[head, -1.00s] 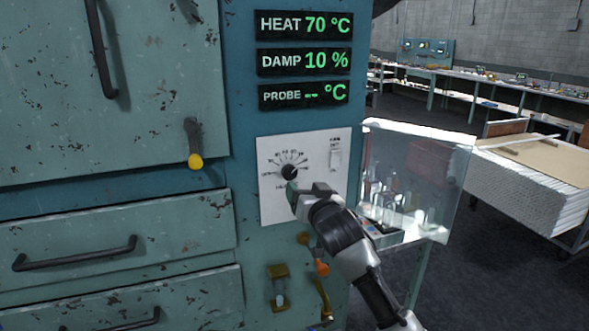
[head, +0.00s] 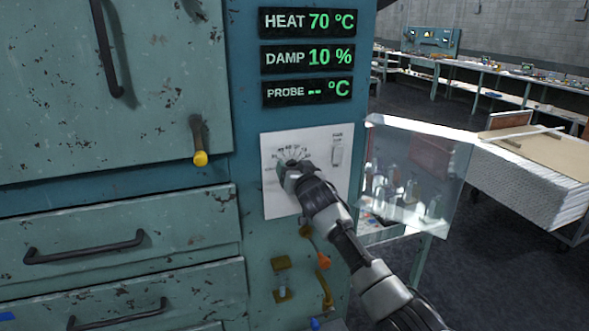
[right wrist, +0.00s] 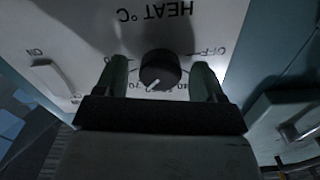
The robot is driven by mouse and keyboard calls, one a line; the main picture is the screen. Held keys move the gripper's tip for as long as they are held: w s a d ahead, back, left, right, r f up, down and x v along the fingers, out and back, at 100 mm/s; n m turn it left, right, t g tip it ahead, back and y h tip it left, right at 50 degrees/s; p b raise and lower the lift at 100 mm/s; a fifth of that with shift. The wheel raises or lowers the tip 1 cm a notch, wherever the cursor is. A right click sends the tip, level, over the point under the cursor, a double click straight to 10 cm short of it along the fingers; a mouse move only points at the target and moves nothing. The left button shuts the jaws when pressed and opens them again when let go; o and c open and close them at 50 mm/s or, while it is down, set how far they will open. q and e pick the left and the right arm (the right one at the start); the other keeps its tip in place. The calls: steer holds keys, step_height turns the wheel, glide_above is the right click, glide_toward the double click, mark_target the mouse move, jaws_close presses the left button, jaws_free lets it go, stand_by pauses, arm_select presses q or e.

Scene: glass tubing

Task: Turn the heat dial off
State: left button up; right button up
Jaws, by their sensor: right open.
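The heat dial (right wrist: 160,70) is a round black knob with a white pointer line, on a white panel (head: 272,205) marked HEAT °C. In the right wrist view the panel appears upside down, with OFF to the right of the dial and the pointer toward the lower left. My right gripper (right wrist: 160,78) is open, with one finger on each side of the dial; I cannot tell whether they touch it. In the head view my right gripper (head: 288,172) is at the panel and mostly hides the dial. My left gripper is not in view.
A HEAT display (head: 308,21) reads 70 °C. A switch (head: 337,155) is on the panel's right side. A clear open cover (head: 418,170) sticks out right of the panel. Below are orange and brass valve fittings (head: 282,278). Drawers with black handles (head: 85,250) are at left.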

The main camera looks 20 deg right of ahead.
steer(key=c, duration=0.9)
steer(key=shift+a+f+n+p, duration=0.15)
steer(key=shift+n+p, duration=1.35)
steer(key=shift+n, duration=5.45)
steer(key=shift+d+f+n+p, duration=0.1)
steer(key=shift+n+p, duration=1.35)
steer(key=shift+n, duration=5.5)
